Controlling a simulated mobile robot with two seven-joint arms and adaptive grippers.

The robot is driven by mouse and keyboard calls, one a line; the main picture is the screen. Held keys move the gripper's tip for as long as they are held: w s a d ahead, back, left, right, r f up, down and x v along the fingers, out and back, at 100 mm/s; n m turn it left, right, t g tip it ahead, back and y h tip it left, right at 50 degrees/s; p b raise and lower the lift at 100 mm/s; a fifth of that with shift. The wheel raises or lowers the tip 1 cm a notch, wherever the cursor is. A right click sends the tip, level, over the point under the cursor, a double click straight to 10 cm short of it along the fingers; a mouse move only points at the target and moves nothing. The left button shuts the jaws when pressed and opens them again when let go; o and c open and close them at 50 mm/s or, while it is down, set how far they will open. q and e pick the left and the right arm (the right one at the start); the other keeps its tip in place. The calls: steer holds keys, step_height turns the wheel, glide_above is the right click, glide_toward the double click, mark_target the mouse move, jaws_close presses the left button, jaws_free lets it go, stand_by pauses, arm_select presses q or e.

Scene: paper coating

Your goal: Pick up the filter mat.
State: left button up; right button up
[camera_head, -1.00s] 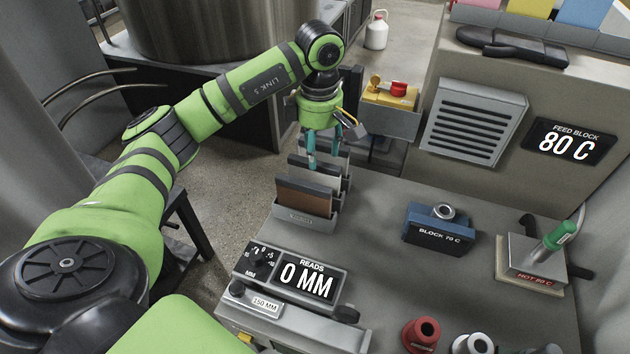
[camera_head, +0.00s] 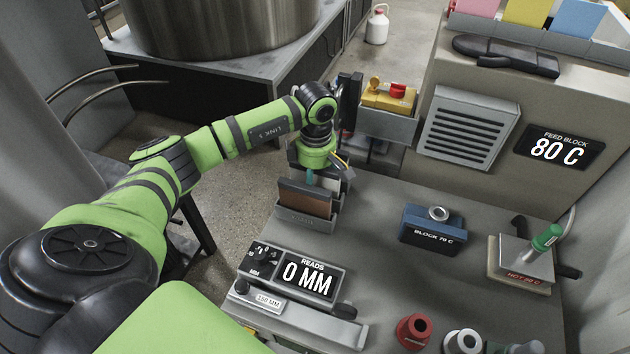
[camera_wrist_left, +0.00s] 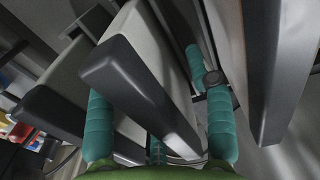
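A grey rack (camera_head: 301,222) at the table's left edge holds upright flat panels, a brown one (camera_head: 304,196) in front and grey ones behind. Which one is the filter mat I cannot tell for sure. My left gripper (camera_head: 311,180) reaches down over the rack's rear part, its fingers mostly hidden in the head view. In the left wrist view the teal fingers (camera_wrist_left: 160,125) stand apart on either side of a pale panel with a dark top edge (camera_wrist_left: 140,95). I see no clear grip on it. My right gripper is not in view.
Neighbouring panels stand close by at left (camera_wrist_left: 55,112) and right (camera_wrist_left: 282,70) in the wrist view. A gauge reading 0 MM (camera_head: 305,279) sits in front of the rack. A blue block (camera_head: 432,229) and a hot plate (camera_head: 522,262) stand to the right, with clear tabletop between.

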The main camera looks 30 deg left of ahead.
arm_select(q)
jaws_close()
steer(key=shift+r, duration=0.1)
